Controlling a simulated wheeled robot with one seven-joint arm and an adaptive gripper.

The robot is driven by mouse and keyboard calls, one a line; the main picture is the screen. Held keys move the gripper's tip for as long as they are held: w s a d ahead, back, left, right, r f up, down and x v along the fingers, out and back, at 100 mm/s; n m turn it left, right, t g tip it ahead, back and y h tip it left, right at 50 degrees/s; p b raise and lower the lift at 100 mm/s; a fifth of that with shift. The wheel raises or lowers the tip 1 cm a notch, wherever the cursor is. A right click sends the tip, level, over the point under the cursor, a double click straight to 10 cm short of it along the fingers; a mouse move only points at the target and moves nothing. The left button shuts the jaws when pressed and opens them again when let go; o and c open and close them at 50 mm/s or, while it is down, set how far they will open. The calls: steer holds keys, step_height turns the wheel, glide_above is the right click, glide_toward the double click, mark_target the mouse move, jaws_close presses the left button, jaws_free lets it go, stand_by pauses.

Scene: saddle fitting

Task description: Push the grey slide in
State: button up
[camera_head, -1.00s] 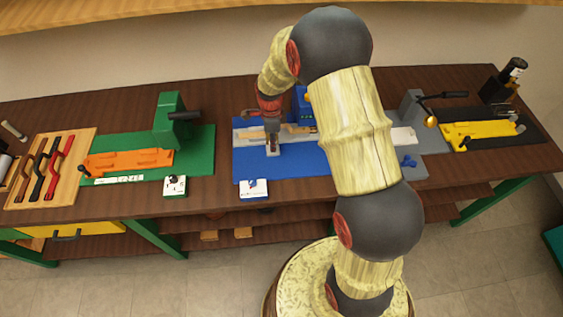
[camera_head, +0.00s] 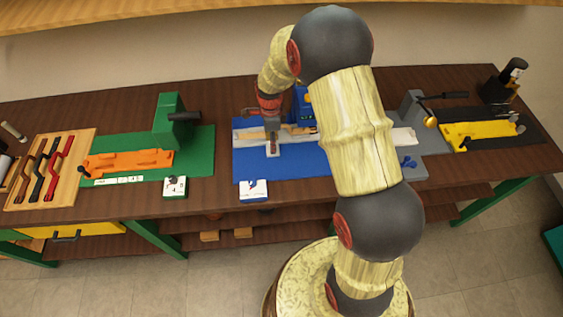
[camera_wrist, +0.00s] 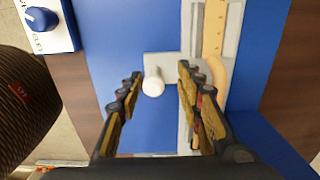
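The grey slide (camera_head: 272,151) is a small light plate that sticks out toward the front from the grey fixture on the blue mat (camera_head: 305,165). In the wrist view the grey slide (camera_wrist: 165,65) carries a round white knob (camera_wrist: 153,86). My gripper (camera_head: 272,141) is over the slide. In the wrist view my gripper (camera_wrist: 158,88) is open, with one finger on each side of the knob and a gap on both sides. The slide's inner end is hidden under the fixture and fingers.
A wooden ruler-like strip (camera_wrist: 213,30) lies along the fixture. A white box with a blue knob (camera_head: 253,189) sits at the blue mat's front edge. A green mat (camera_head: 203,143) with an orange part (camera_head: 130,160) is to the left. The blue mat is bare in front of the slide.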

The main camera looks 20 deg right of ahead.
steer(key=shift+s+r+p, duration=0.1)
steer(key=shift+r+p, duration=1.65)
steer(key=shift+r, duration=1.1)
steer(key=shift+r, duration=0.2)
steer(key=s+a+r+n+t+b, duration=0.1)
steer(key=s+r+n+b, duration=0.1)
steer(key=s+r+n, duration=0.5)
steer(key=s+a+r+n+t+b, duration=0.2)
steer(key=s+r+n+b, duration=0.15)
steer(key=r, duration=0.65)
steer(key=s+a+r+n+t+b, duration=0.1)
steer(key=s+r+n+t+b, duration=0.1)
steer(key=s+n, duration=0.9)
steer(key=s+r+b, duration=0.1)
steer(key=s+r, duration=0.1)
steer(key=s, duration=0.4)
steer(key=shift+a+r+t, duration=0.15)
steer(key=shift+a+t, duration=0.05)
steer(key=shift+t, duration=0.1)
